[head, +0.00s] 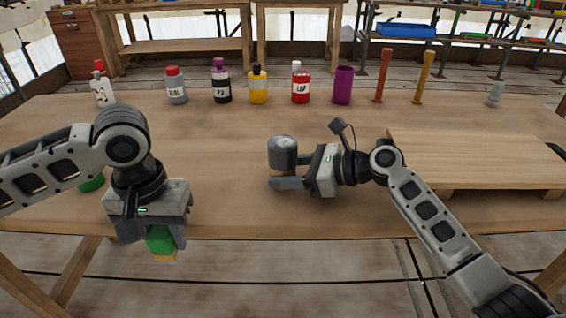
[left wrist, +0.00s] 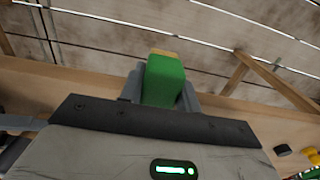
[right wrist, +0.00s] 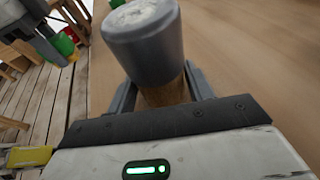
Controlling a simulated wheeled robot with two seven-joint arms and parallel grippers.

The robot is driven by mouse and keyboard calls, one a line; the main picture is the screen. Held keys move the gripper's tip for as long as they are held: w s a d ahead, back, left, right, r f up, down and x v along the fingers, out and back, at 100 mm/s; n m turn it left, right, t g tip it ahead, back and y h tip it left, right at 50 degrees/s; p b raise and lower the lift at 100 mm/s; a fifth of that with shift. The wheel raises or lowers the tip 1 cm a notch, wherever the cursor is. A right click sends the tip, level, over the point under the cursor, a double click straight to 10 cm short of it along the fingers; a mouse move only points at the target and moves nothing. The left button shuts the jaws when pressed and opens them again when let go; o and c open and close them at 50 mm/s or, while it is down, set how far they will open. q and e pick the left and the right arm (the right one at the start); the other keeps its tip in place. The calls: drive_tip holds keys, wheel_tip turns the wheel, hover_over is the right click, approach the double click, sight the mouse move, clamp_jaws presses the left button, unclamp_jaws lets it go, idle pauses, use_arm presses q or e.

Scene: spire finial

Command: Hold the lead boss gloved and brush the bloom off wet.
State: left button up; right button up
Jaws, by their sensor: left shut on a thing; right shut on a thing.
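The grey lead boss (head: 283,150) is a cylinder with a rounded top and a brown lower part. It stands upright in my right gripper (head: 288,181), which is shut on the brown part; I cannot tell if it touches the table. In the right wrist view the boss (right wrist: 145,40) has a pale, whitish patch on top. My left gripper (head: 158,238) is shut on a green block (head: 159,240) with a tan end, apparently the brush, pointing down past the table's front edge. The left wrist view shows the green block (left wrist: 164,80) between the fingers. No glove is discernible.
Along the table's back stand a grey bottle (head: 176,88), a yellow bottle (head: 258,86), a red bottle (head: 300,86), a purple cup (head: 343,86) and upright tools. A raised wooden board (head: 480,158) fills the right. A green item (head: 92,182) sits behind my left arm.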

use_arm(q)
drive_tip(key=shift+w, duration=0.1)
idle(0.7)
drive_tip(key=w+d+r, duration=0.3)
drive_tip(key=w+d, duration=0.1)
drive_tip(key=w, duration=0.2)
drive_tip(key=w+d+r, duration=0.4)
drive_tip(key=w+d, duration=0.1)
drive_tip(key=w, duration=0.2)
wheel_tip(320, 180, up, 8)
hover_over(283, 140)
drive_tip(key=shift+s, duration=0.4)
drive_tip(key=shift+f, duration=1.85)
drive_tip(key=shift+f, duration=0.6)
drive_tip(key=shift+w+r, duration=0.1)
drive_tip(key=shift+w, duration=0.45)
drive_tip(key=shift+s, duration=0.1)
